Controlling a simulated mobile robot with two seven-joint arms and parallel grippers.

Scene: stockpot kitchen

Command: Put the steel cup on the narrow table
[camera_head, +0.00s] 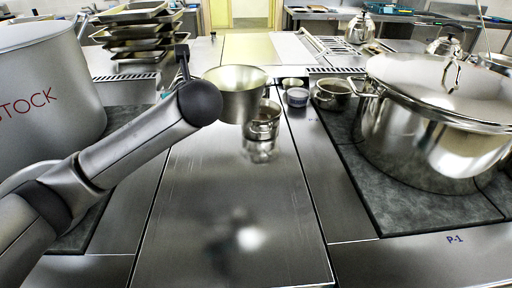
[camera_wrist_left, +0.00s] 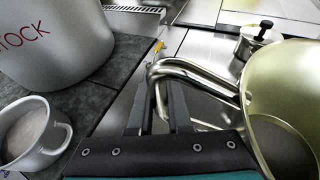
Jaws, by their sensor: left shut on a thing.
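The steel cup (camera_head: 240,98) is a wide, open metal vessel, held up over the far part of the middle steel surface in the head view. In the left wrist view the cup (camera_wrist_left: 265,85) fills the right side, and its bent steel handle runs to my left gripper (camera_wrist_left: 160,112). That gripper is shut on the handle. In the head view my left gripper is mostly hidden behind its wrist. The narrow steel table (camera_head: 225,205) appears to be the bare, shiny strip between the two dark hobs. My right gripper is not in view.
A large stockpot (camera_head: 50,85) stands left and a big lidded pot (camera_head: 435,130) right. A white mug (camera_wrist_left: 35,130) is near the stockpot. The front strip is clear.

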